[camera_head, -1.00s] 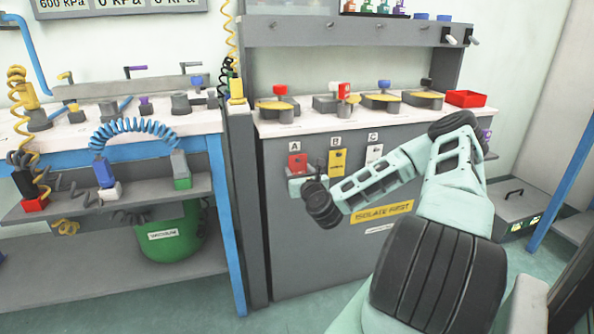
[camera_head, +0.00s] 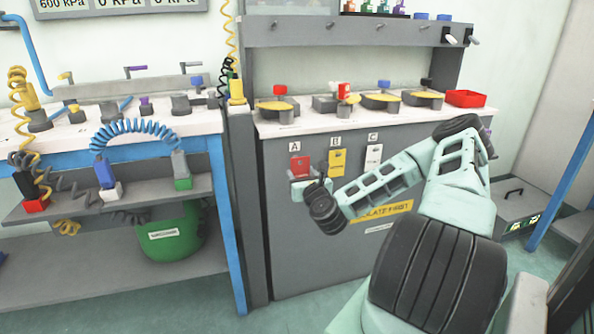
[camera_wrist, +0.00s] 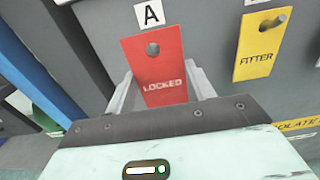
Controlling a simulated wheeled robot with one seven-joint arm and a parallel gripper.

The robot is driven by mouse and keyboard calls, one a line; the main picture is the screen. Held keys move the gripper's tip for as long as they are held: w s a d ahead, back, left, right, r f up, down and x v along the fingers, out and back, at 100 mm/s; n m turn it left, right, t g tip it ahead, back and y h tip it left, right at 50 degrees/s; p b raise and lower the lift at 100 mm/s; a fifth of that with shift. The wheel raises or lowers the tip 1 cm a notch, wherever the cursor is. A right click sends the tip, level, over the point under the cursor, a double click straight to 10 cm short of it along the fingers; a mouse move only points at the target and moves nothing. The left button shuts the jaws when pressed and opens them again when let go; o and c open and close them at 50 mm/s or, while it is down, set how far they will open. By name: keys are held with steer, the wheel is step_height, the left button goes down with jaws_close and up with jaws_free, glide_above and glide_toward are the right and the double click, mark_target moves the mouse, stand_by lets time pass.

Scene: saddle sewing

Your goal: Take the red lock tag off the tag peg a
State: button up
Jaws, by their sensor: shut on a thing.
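The red lock tag (camera_head: 299,164), marked LOCKED, is below label A (camera_head: 295,146) on the grey cabinet front. My gripper (camera_head: 301,178) is shut on its lower part. In the wrist view the red tag (camera_wrist: 154,68) stands upright between the two fingers of my gripper (camera_wrist: 160,90). The tag's round hole shows dark grey, and no peg tip clearly sticks out through it. Whether peg a is behind the hole cannot be told. The tag's bottom edge is hidden by my gripper.
A yellow FITTER tag (camera_wrist: 262,45) hangs on its peg under label B, close to the right. A white tag (camera_head: 373,158) hangs under C. A blue table leg (camera_head: 226,220) stands to the left. The red tray (camera_head: 465,98) is on the counter at right.

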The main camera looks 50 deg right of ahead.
steer(key=shift+v, duration=2.75)
steer(key=shift+r, duration=0.15)
